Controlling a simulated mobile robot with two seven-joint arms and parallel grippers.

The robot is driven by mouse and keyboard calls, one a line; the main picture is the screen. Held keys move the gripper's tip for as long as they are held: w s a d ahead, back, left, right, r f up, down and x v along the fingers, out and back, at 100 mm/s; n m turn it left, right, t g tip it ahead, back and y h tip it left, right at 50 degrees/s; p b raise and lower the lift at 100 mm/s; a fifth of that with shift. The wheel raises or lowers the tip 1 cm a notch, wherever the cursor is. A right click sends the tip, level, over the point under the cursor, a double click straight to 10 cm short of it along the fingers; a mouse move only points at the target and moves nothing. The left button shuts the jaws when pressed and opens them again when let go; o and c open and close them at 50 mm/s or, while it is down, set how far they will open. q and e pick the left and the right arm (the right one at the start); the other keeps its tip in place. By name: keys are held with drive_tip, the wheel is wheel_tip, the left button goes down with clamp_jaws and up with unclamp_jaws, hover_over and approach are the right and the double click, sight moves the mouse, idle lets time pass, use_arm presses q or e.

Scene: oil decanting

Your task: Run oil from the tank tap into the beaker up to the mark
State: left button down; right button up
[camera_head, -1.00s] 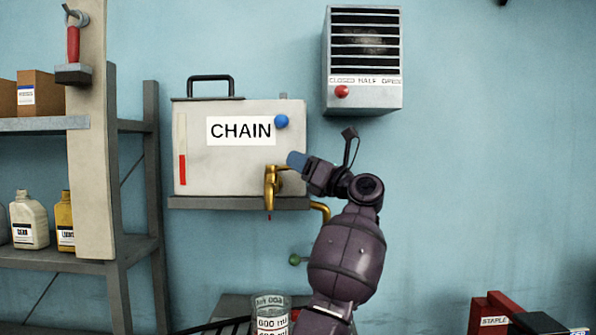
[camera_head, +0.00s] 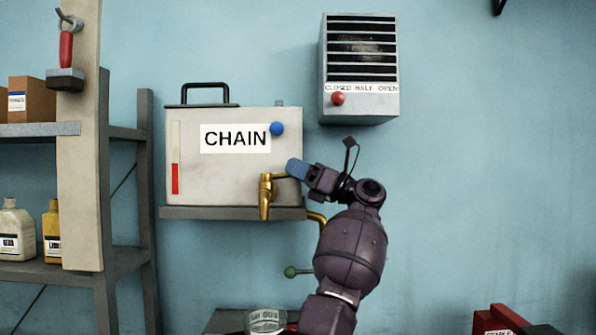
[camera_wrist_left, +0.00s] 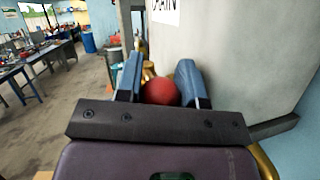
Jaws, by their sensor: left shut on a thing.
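The tank (camera_head: 235,177), a pale box labelled CHAIN, sits on a wall ledge with a brass tap (camera_head: 265,197) at its lower front. My left gripper (camera_head: 294,168), with blue fingertips, is at the tap's handle, right of the spout. In the left wrist view its fingers are shut on the tap handle's red knob (camera_wrist_left: 161,92). The beaker (camera_head: 266,321) stands below the tap. Only its printed top shows at the bottom edge, so its mark and oil level are hidden. No stream shows under the spout. My right gripper is not in view.
A gauge (camera_head: 175,178) on the tank's left shows red low down. A vent box (camera_head: 360,70) with a red knob hangs at upper right. A shelf (camera_head: 60,272) with bottles stands left. A green-knobbed lever (camera_head: 291,272) and brass pipe (camera_head: 317,218) are under the ledge.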

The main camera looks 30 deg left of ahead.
use_arm(q)
drive_tip(key=c, duration=1)
unclamp_jaws()
drive_tip(key=shift+o, duration=1.2)
drive_tip(key=shift+a, duration=0.1)
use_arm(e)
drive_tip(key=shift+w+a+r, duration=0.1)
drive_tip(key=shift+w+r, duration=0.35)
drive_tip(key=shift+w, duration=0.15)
use_arm(q)
drive_tip(key=shift+t, duration=0.4)
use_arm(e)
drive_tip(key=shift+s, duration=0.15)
